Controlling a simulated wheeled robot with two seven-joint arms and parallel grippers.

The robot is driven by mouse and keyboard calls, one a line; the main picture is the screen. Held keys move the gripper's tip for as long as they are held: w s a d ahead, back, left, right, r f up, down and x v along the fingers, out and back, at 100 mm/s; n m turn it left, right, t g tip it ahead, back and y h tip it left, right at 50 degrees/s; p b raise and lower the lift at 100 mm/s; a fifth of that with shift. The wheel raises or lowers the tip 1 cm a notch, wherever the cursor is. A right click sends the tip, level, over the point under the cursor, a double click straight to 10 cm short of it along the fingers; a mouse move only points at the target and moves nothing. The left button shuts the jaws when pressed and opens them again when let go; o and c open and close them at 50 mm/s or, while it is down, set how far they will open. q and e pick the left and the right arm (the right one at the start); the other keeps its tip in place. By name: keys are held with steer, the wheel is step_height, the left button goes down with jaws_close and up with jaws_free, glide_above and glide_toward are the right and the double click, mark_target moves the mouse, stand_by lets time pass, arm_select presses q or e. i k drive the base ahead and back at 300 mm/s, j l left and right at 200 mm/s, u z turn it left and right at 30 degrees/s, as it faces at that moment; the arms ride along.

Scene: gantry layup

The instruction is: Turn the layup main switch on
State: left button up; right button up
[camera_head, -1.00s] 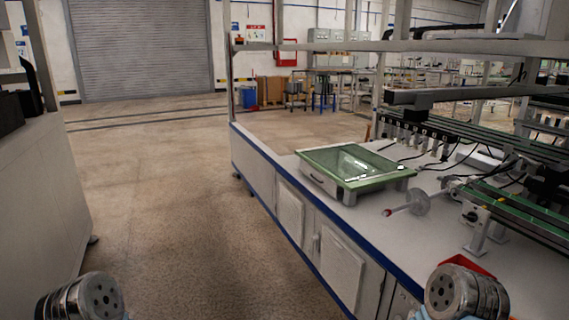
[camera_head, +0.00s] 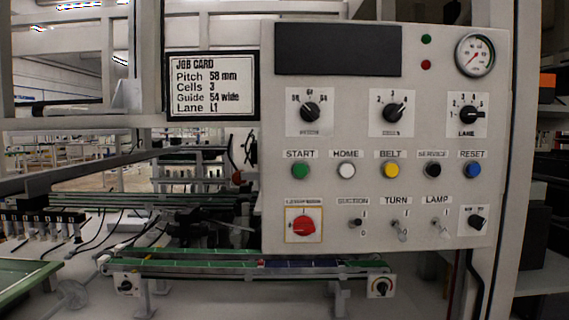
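A grey control panel (camera_head: 385,140) fills the right half of the head view. At its lower left is a red rotary switch (camera_head: 304,226) on a pale plate with a yellowish border. The small label above this switch is too blurred to read with certainty, but it looks like the layup main switch. The exact angle of its knob is hard to tell. Neither of my grippers shows in this view, and nothing covers the panel.
The panel also carries selector knobs (camera_head: 391,112), coloured buttons (camera_head: 391,170), toggles (camera_head: 400,228), a dark display (camera_head: 338,50) and a gauge (camera_head: 475,54). A job card (camera_head: 212,86) hangs left of it. A green conveyor (camera_head: 250,266) runs below in front.

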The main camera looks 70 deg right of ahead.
mark_target(303, 225)
steer(key=k+l+z, duration=0.1)
steer(key=z, duration=2.65)
